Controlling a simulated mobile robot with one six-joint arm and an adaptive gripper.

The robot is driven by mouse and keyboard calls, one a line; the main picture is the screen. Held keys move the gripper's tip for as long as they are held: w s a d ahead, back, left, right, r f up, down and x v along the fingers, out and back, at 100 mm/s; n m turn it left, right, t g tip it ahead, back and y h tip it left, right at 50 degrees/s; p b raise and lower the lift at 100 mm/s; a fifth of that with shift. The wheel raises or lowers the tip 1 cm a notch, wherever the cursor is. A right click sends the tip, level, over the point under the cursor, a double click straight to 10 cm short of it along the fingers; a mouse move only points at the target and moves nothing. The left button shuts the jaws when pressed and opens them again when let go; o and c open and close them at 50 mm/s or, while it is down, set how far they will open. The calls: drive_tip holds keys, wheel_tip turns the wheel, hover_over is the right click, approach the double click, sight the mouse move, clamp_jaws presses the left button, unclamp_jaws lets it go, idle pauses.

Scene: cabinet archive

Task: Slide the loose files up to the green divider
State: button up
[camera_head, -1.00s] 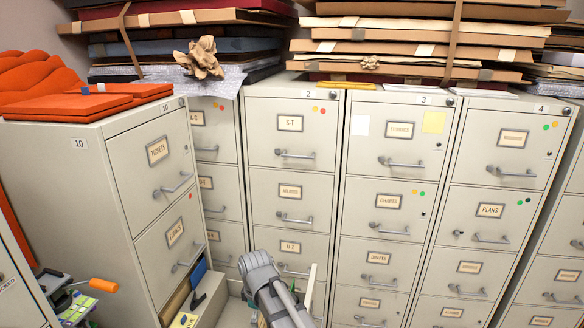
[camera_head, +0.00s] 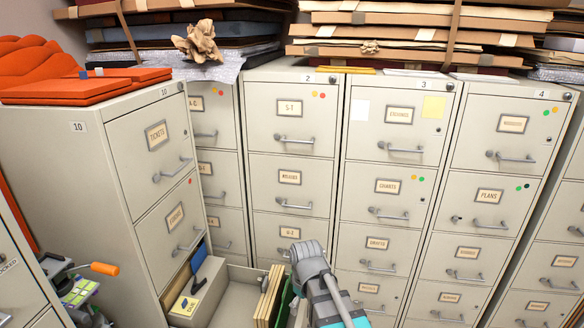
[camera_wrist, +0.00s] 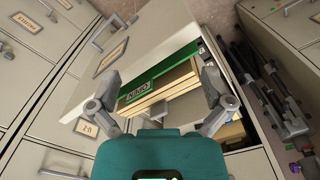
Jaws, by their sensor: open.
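The green divider (camera_head: 284,302) stands in an open drawer (camera_head: 240,300) at the bottom middle of the head view. The loose files (camera_head: 267,296), several thin tan folders, stand just left of it there. My gripper (camera_wrist: 160,85) is open, with one finger near each end of the files. I cannot tell whether the fingers touch them. In the head view my arm hides part of the drawer's right side, and the fingertips are not clear.
A partly open drawer (camera_head: 192,300) of the left cabinet holds a blue folder, close beside the files' drawer. Filing cabinets (camera_head: 390,190) stand close behind. Dark clutter (camera_wrist: 265,90) lies at the right of the wrist view.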

drive_tip(key=s+d+f+m+b, duration=0.1)
drive_tip(key=s+d+m, duration=0.3)
drive_tip(key=d+m, duration=0.4)
drive_tip(key=d, duration=0.5)
drive_tip(key=shift+s+d+f+m, duration=0.15)
drive_tip(key=shift+s+d+m, duration=0.05)
drive_tip(key=shift+d+m, duration=0.1)
drive_tip(key=shift+c, duration=0.3)
